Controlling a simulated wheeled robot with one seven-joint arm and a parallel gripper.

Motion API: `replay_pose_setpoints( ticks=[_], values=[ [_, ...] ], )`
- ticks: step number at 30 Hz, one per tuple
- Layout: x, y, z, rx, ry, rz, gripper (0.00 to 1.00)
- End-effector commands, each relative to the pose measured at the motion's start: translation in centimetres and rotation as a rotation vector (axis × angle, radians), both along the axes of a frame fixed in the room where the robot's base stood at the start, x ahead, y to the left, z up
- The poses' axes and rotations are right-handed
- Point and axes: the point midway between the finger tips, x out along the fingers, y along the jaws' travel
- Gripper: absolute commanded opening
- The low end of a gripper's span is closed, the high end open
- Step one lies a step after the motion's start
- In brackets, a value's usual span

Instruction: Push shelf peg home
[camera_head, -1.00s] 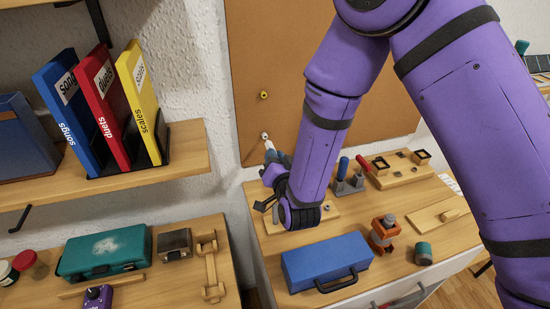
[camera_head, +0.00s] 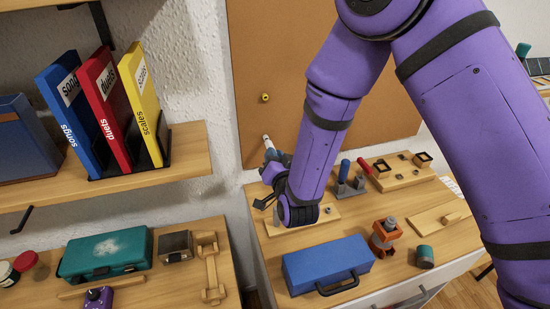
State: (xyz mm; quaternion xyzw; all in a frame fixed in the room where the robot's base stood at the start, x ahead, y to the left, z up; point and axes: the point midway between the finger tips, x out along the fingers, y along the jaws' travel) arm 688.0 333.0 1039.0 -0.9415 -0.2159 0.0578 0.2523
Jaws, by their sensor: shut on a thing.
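A brown upright panel (camera_head: 350,95) stands behind the right-hand worktop. A small yellow peg (camera_head: 265,97) sticks out of it. Below that peg, a pale rod-like piece (camera_head: 266,139) points at the panel. My gripper (camera_head: 271,153) is shut on this pale piece, low in front of the panel's left part. Its fingers are small and partly hidden by the wrist. I cannot tell whether the pale piece is the shelf peg itself, or whether its tip touches the panel.
A blue toolbox (camera_head: 327,264), an orange clamp-like thing (camera_head: 384,238) and a green cylinder (camera_head: 424,255) stand on the worktop under my arm. At left, a wall shelf (camera_head: 195,160) holds blue, red and yellow folders (camera_head: 143,100).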

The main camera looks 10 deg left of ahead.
Motion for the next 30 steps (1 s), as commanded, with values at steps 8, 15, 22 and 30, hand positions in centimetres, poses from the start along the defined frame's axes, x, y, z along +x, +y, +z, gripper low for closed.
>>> replay_pose_setpoints(
  ticks=[8, 15, 22, 30],
  values=[
    [0.46, 0.21, 0.0, 0.0, -0.001, -0.001, 0.0],
    [0.84, 0.38, 0.01, 0.0, 0.0, 0.0, 0.0],
    [0.82, 0.37, 0.0, 0.0, 0.0, 0.0, 0.41],
    [0.8, 0.37, 0.0, 0.0, 0.0, 0.0, 0.45]
  ],
)
